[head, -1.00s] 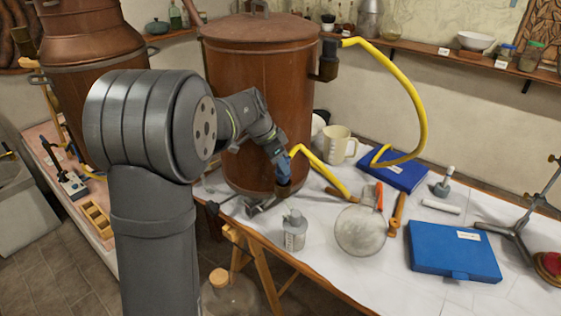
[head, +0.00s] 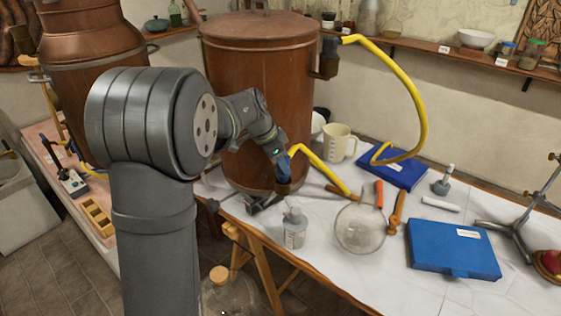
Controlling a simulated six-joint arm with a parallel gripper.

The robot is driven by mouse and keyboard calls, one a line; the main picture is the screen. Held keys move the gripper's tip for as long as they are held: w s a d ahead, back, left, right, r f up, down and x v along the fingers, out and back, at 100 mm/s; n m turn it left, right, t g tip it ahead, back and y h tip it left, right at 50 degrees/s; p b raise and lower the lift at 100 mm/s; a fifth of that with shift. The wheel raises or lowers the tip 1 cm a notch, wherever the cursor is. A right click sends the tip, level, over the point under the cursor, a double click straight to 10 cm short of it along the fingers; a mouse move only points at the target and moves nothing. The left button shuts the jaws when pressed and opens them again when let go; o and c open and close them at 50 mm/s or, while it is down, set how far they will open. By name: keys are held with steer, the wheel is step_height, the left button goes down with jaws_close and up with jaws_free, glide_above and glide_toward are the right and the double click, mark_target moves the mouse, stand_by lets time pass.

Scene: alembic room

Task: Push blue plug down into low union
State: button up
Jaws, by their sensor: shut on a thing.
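The low union (head: 284,188) is a dark bronze fitting low on the front right of the copper vessel (head: 255,105). The blue plug (head: 284,169) is at the end of a yellow hose (head: 320,168), upright directly above the union's mouth. It looks in line with the union; how deep it sits in it I cannot tell. My gripper (head: 281,156) is shut on the plug from the upper left. Its fingers are small and partly hidden by the wrist.
A grey-capped bottle (head: 295,230), a round glass vessel (head: 360,229) and a hammer (head: 396,213) stand or lie near the front. A beige mug (head: 339,143) is behind the hose. A blue case (head: 453,248) lies at right.

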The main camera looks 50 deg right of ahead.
steer(key=shift+f, duration=1.4)
stand_by(2.6)
steer(key=o, duration=1.2)
steer(key=shift+c, duration=0.2)
steer(key=shift+r, duration=3.5)
steer(key=shift+f, duration=0.1)
steer(key=shift+f, duration=2.05)
